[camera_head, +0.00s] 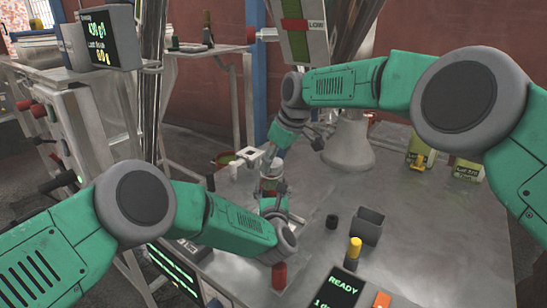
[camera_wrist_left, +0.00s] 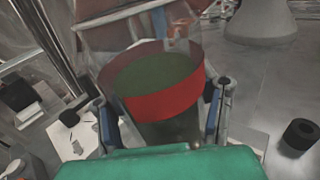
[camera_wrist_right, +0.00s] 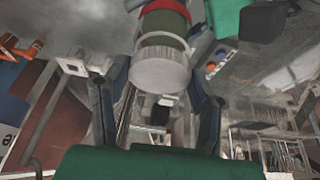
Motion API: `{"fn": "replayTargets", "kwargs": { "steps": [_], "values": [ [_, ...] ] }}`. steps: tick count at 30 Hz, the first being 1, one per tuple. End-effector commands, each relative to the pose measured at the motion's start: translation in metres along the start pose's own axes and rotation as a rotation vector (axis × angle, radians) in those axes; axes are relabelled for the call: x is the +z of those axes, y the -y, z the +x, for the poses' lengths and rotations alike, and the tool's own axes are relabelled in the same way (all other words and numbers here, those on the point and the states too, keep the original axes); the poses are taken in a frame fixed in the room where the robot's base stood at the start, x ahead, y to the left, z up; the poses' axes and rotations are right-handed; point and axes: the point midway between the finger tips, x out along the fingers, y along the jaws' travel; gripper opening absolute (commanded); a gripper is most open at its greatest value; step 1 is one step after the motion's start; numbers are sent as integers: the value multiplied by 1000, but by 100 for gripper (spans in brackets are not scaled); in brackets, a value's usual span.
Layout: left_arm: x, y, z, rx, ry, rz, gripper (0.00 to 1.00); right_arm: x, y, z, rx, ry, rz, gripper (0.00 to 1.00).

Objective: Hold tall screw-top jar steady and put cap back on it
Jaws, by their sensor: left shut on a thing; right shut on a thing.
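The tall jar (camera_head: 268,186) stands on the grey table in the head view. In the left wrist view the jar (camera_wrist_left: 165,105) shows a red band and dark green inside. My left gripper (camera_head: 274,204) is shut around the jar from the near side. My right gripper (camera_head: 273,160) reaches down from above and is shut on the whitish round cap (camera_wrist_right: 160,70). In the right wrist view the cap lines up with the jar's end, where red and green bands show (camera_wrist_right: 164,22). I cannot tell whether the cap touches the rim.
A yellow-topped piece (camera_head: 354,252), a red cylinder (camera_head: 279,275) and a READY display (camera_head: 338,290) are nearer. A white bracket (camera_head: 247,155) is close behind-left.

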Motion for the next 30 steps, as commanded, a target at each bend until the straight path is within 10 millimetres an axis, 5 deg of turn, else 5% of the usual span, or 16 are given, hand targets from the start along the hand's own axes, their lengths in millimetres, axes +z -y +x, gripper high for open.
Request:
{"fn": "replayTargets", "kwargs": {
  "steps": [30],
  "values": [
    [-1, 0, 0, 0, -3, 0, 3, 4, 0, 9, -2, -2, 0, 36]
  ]
}}
